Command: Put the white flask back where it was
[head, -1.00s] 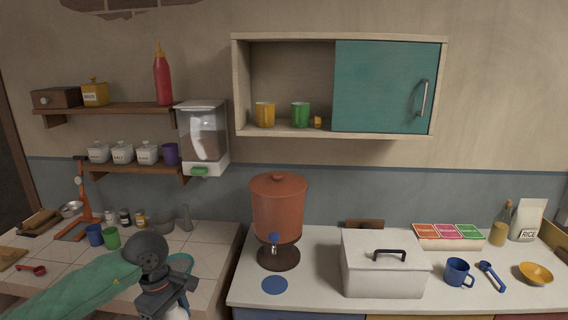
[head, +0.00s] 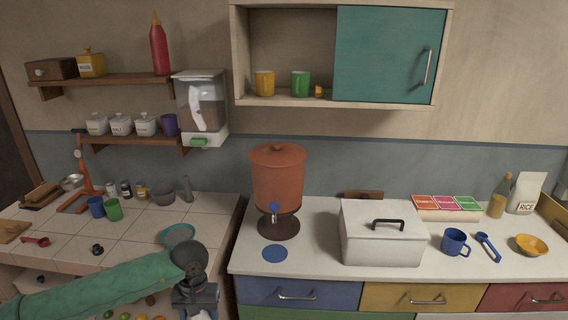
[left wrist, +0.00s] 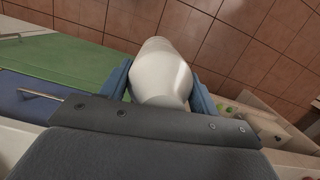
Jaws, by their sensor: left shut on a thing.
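My left gripper (head: 196,308) reaches in at the bottom of the head view, low in front of the gap between the tiled counter and the white counter. It is shut on the white flask (left wrist: 162,75), whose pale rounded body fills the space between the blue fingers in the left wrist view. Only a sliver of the flask shows at the bottom edge of the head view. My right gripper is in no view.
The tiled counter (head: 140,232) at left holds a teal bowl (head: 178,234), cups (head: 113,210) and small jars. The white counter (head: 325,258) holds a brown dispenser (head: 278,180) and a lidded white box (head: 382,245). Drawers (head: 297,294) lie below it.

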